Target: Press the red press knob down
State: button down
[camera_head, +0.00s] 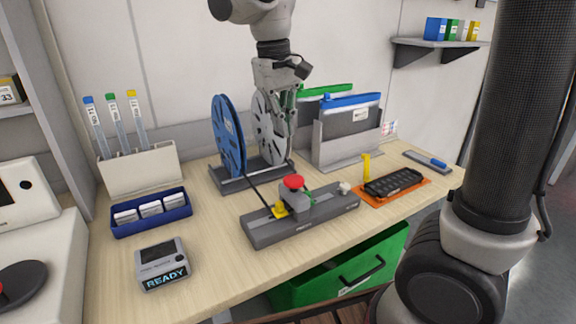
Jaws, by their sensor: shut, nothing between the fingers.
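The red press knob (293,182) sits on top of a grey block on the dark grey splicing bench fixture (270,234) in the middle of the table. A yellow piece and a green piece show beside the block. My gripper (289,150) points down above and behind the knob, in front of the reel stand. It is shut and holds nothing. It appears apart from the knob.
A blue reel (228,137) stands close behind on a dark stand (236,182). A grey holder (347,142) with folders is to the right. An orange tray (405,193), a READY display (161,264) and a blue box (151,213) lie around. Bare table (212,250) lies at front left.

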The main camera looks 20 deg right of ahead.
aim_at(289, 176)
jog(key=f, duration=0.7)
jog(key=d+f, duration=0.1)
jog(key=f, duration=0.3)
jog(key=shift+d, duration=0.1)
jog(key=shift+f, duration=1.05)
jog(key=shift+w+r, duration=0.1)
jog(key=shift+r, duration=0.1)
notch_tip(289, 176, up, 14)
jog(key=a, duration=0.1)
jog(key=shift+a+f, duration=0.15)
jog(key=shift+a, duration=0.15)
